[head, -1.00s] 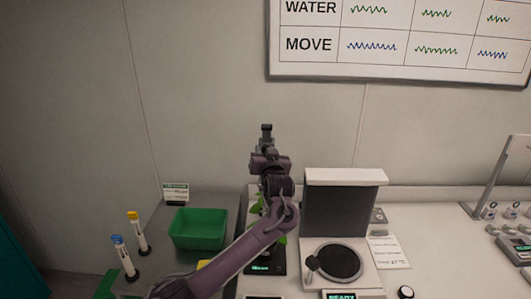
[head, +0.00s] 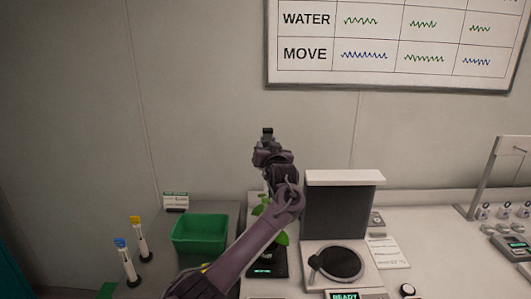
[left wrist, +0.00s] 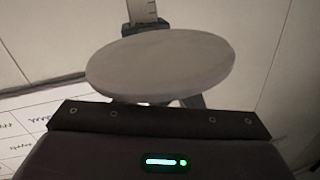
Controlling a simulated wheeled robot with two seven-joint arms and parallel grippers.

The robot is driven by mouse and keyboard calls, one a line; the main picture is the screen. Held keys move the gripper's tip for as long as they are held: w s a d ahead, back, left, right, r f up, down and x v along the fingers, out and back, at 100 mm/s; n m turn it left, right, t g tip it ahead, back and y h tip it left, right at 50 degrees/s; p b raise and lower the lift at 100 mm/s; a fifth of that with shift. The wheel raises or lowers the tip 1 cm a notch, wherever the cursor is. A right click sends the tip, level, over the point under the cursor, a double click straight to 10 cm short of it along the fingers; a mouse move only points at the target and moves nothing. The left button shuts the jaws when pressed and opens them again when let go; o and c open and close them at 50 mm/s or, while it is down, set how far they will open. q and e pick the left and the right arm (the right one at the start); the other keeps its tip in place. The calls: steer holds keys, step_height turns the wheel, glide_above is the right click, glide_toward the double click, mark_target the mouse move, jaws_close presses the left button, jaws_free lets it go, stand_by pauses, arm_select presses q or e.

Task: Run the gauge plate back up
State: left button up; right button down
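The gauge plate (left wrist: 160,62) is a pale round disc, large and close in the left wrist view. Behind it stands a post with a ruled scale (left wrist: 142,10). In the head view the dark top of the gauge post (head: 267,132) shows just above my left gripper (head: 270,154), which is raised high at the gauge. My arm hides most of the post, and I cannot make out the plate there. The disc covers the fingertips in the wrist view, so their opening is hidden. A green-leaved plant (head: 280,238) stands below, partly behind my arm. My right gripper is not in view.
A green bin (head: 200,233) and two capped tubes, yellow (head: 140,238) and blue (head: 127,262), stand left. A white device with a dark round plate (head: 341,263) and an upright back panel (head: 338,215) stands close on the right. The wall is behind.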

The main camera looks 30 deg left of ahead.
arm_select(q)
steer(key=o, duration=0.4)
steer(key=shift+d+r, duration=0.2)
steer(key=shift+r, duration=0.55)
steer(key=shift+c, duration=0.2)
steer(key=shift+f, duration=0.2)
steer(key=shift+s+d+f, duration=0.1)
steer(key=shift+s+d, duration=0.05)
steer(key=b+v, duration=0.3)
steer(key=v, duration=0.4)
steer(key=shift+s+d, duration=0.15)
steer(key=shift+s, duration=0.05)
